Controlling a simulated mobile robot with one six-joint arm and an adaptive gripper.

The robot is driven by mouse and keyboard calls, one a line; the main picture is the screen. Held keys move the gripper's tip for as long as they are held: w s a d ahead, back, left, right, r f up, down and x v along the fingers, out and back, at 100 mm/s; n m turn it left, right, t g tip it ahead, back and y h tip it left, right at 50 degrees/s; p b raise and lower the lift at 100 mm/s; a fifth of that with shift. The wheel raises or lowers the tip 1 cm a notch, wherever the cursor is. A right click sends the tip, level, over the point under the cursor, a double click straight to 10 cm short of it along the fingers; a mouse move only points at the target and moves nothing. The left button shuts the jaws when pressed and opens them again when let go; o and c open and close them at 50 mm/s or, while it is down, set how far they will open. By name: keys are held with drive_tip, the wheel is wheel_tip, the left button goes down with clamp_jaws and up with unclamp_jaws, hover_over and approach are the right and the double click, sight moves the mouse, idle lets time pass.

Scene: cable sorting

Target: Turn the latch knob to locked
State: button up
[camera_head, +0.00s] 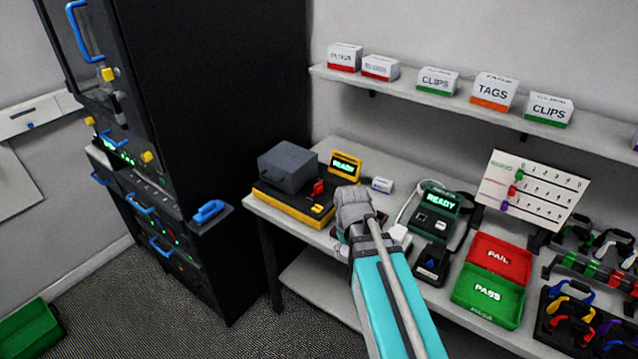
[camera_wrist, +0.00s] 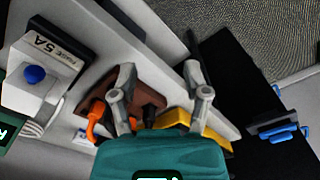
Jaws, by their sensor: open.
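The frames do not make clear which part is the latch knob. Yellow knobs show on the dark cabinet (camera_head: 245,90), one upper knob (camera_head: 107,74) near a blue handle and one lower knob (camera_head: 147,157). A red knob (camera_head: 318,187) stands on the yellow-and-black tester (camera_head: 291,205) on the bench. My gripper (camera_wrist: 160,82) is open in the wrist view, its two fingers apart with nothing held. It is over the bench's front area, by a brown object (camera_wrist: 145,98) and an orange piece (camera_wrist: 97,122).
A green READY device (camera_head: 436,208) stands right of my arm. Red FAIL (camera_head: 527,262) and green PASS (camera_head: 461,290) trays lie farther right. A shelf (camera_head: 395,86) with labelled boxes runs above. A blue handle (camera_head: 208,211) juts from the cabinet. Floor (camera_head: 185,305) before the cabinet is clear.

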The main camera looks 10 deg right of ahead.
sight(318, 184)
drive_tip(key=shift+o, duration=0.7)
drive_tip(key=w+a+r+n+p, duration=0.1)
drive_tip(key=w+r+n+p, duration=0.2)
drive_tip(key=w, duration=0.7)
drive_tip(key=w+a+r+n+p, duration=0.2)
drive_tip(key=w+r+n+p, duration=0.1)
drive_tip(key=w, duration=0.7)
drive_tip(key=w+a+r+n+p, duration=0.1)
drive_tip(key=w+r+n+p, duration=0.3)
drive_tip(key=w, duration=0.6)
wheel_tip(318, 184, up, 2)
drive_tip(key=shift+a+r+t+p, duration=0.15)
drive_tip(key=shift+r+t+p, duration=0.15)
drive_tip(key=shift+p, duration=0.5)
drive_tip(key=shift+f, duration=0.1)
drive_tip(key=shift+f, duration=0.1)
drive_tip(key=f+b, duration=1.3)
drive_tip(key=b, duration=0.1)
drive_tip(key=shift+w+d+f, duration=0.25)
drive_tip(key=shift+w+f, duration=0.05)
drive_tip(key=shift+w, duration=0.05)
drive_tip(key=c, duration=1.1)
